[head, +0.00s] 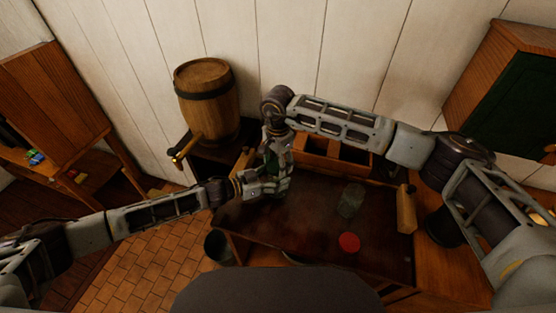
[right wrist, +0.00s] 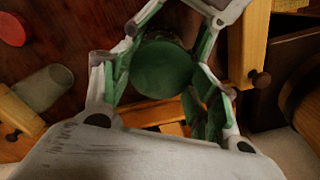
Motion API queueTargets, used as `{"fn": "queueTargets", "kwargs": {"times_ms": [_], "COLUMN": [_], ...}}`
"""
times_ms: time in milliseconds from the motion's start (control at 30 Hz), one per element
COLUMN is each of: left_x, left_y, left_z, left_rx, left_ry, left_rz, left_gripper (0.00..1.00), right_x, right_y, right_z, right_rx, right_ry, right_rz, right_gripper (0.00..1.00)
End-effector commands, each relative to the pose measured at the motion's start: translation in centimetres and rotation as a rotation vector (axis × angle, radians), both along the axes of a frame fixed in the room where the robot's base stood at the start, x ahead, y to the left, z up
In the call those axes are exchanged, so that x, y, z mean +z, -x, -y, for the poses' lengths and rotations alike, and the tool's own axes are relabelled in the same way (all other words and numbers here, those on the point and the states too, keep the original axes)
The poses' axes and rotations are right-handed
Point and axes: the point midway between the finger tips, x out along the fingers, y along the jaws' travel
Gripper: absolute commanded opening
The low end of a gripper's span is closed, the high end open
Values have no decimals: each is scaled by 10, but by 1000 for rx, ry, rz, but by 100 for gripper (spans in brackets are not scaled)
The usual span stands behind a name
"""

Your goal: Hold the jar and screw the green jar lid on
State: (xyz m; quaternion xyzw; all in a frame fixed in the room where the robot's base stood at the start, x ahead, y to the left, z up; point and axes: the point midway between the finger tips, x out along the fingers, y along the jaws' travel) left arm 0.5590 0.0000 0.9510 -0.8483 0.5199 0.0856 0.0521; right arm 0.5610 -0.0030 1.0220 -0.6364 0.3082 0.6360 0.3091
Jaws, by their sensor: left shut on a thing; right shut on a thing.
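The green lid (right wrist: 163,68) lies between the green-padded fingers of my right gripper (right wrist: 160,75), which is shut on it; I see its flat top. In the head view my right gripper (head: 276,150) points down from above, over the left end of the table. My left gripper (head: 262,186) comes in from the left just below it, and part of it shows at the top of the right wrist view. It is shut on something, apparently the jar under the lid. The jar is almost wholly hidden by the grippers and lid, so I cannot tell how the lid sits on it.
A glass jar (head: 351,200) and a red lid (head: 349,243) rest on the dark table (head: 310,225). A wooden box with compartments (head: 318,163) stands at its back edge. A barrel (head: 208,100) is behind left. The table's front middle is clear.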

Motion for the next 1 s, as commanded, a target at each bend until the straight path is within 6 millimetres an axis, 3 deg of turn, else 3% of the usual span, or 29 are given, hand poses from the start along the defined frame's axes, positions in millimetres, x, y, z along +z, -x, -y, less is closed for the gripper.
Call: {"fn": "queueTargets", "kwargs": {"times_ms": [1000], "left_x": [0], "left_y": [0], "left_z": [0], "left_rx": [1], "left_ry": [-1], "left_rz": [1], "left_gripper": [18], "right_x": [-8], "right_y": [0], "right_z": [0], "right_rx": [0], "right_ry": [0], "right_rz": [0], "right_gripper": [48]}}
